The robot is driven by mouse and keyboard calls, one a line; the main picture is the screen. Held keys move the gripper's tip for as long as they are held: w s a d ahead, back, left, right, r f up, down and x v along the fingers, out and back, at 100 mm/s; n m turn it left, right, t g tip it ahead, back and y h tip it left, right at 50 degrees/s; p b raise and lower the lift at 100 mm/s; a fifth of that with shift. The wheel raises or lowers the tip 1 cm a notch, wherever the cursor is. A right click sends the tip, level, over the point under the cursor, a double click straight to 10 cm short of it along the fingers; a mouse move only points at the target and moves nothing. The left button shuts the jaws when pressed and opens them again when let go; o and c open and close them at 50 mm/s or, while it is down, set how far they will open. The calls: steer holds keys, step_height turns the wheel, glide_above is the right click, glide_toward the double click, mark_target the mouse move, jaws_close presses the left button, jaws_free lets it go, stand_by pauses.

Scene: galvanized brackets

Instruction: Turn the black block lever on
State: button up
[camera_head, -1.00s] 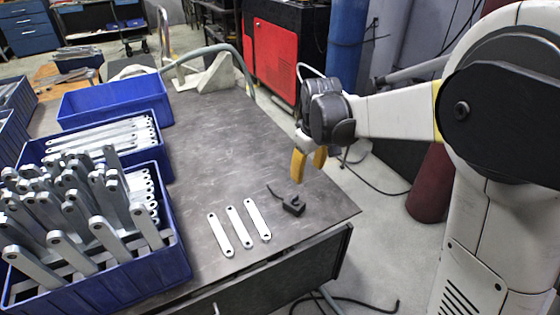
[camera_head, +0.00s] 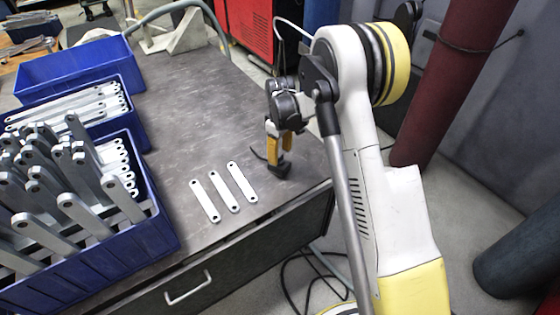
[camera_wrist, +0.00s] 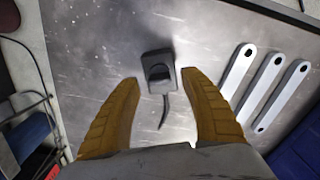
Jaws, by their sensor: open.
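The black block (camera_head: 279,170) with its lever lies on the metal table near the right front edge. In the wrist view the block (camera_wrist: 158,64) sits just ahead of and between my fingertips, with a thin dark lever or tail (camera_wrist: 165,108) pointing back between the fingers. My gripper (camera_head: 279,154) has yellow fingers and points down just over the block. In the wrist view its fingers (camera_wrist: 160,77) are apart with nothing between them but the tail below. I cannot tell whether they touch the block. The lever's exact position is hard to make out.
Several flat galvanized brackets (camera_head: 223,191) lie left of the block on the table (camera_head: 190,125). Blue bins stand at the left: one full of brackets (camera_head: 95,255), one with stacked bars, and one seemingly empty (camera_head: 80,70). The table's front edge is close to the block.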

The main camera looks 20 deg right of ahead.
step_height(320, 180, down, 2)
steer(key=shift+c, duration=0.5)
jaws_close()
